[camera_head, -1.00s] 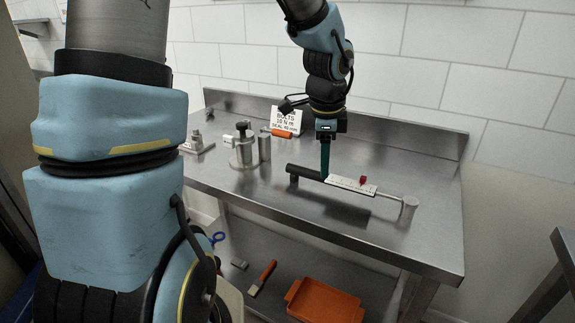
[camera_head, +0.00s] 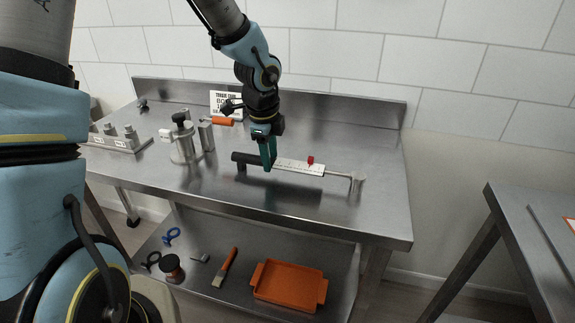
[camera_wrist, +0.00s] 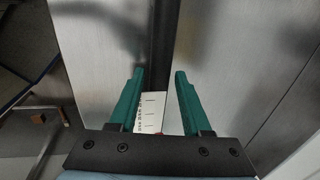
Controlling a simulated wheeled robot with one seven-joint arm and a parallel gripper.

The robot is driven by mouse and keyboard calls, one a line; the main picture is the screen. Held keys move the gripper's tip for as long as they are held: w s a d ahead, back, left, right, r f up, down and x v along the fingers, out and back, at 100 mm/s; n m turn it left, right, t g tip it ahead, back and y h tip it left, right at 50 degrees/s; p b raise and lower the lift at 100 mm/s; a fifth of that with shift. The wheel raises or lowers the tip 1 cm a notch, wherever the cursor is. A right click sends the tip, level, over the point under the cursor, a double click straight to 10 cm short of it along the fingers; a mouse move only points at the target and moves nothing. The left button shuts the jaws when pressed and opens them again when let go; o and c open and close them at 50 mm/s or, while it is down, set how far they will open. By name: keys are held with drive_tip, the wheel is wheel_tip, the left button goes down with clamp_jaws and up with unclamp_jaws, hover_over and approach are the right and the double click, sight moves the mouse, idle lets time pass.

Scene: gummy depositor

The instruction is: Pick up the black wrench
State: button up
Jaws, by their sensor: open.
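The black wrench (camera_head: 245,159) lies across the steel table, its black handle at the left. A white scale plate with a small red piece and a silver shaft and head run to the right. My gripper (camera_head: 268,165) points down at the wrench, where the handle meets the scale. In the wrist view my open gripper (camera_wrist: 160,73) has one green finger on each side of the wrench (camera_wrist: 164,40), with gaps on both sides. The fingers hide part of the wrench in the head view, and I cannot tell whether they touch it.
A metal fixture (camera_head: 184,145) and an orange-handled tool (camera_head: 223,121) stand left of the wrench, before a white sign (camera_head: 226,103). A block with several posts (camera_head: 118,140) is farther left. The lower shelf holds an orange tray (camera_head: 289,284). The table's front right is clear.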

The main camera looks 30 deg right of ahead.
drive_tip(key=shift+w+d+f, duration=0.15)
drive_tip(key=shift+f, duration=1.15)
clamp_jaws()
idle(0.4)
